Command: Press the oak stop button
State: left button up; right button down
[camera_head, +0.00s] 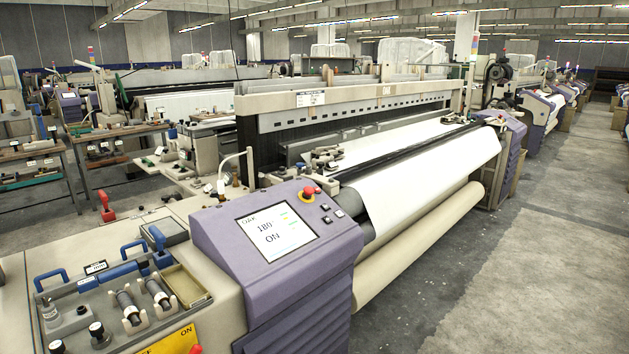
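The OAK loom's purple control panel (270,225) stands in front of me at the lower middle. Its screen (276,228) reads OAK, 180 and ON. A red mushroom-shaped button (308,193) with a yellow base sits at the panel's upper right corner. Several small dark buttons (331,214) lie just below and right of it. Neither of my grippers is in view.
Left of the panel a machine top holds blue-handled tools (120,262), metal cylinders (128,303) and an open tray (186,285). A yellow plate (170,343) marked ON is below. A white cloth roll (430,180) extends right. The grey floor (540,260) at right is clear.

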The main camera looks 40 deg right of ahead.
aim_at(309, 190)
jog(key=i+l, duration=0.1)
jog(key=l, duration=0.25)
jog(key=i+l, duration=0.15)
jog(key=l, duration=0.25)
jog(key=i+l+u, duration=0.1)
jog(key=l, duration=0.25)
jog(key=i+l, duration=0.15)
jog(key=l, duration=0.25)
jog(key=i+l, duration=0.1)
jog(key=l, duration=0.25)
jog(key=u, duration=0.05)
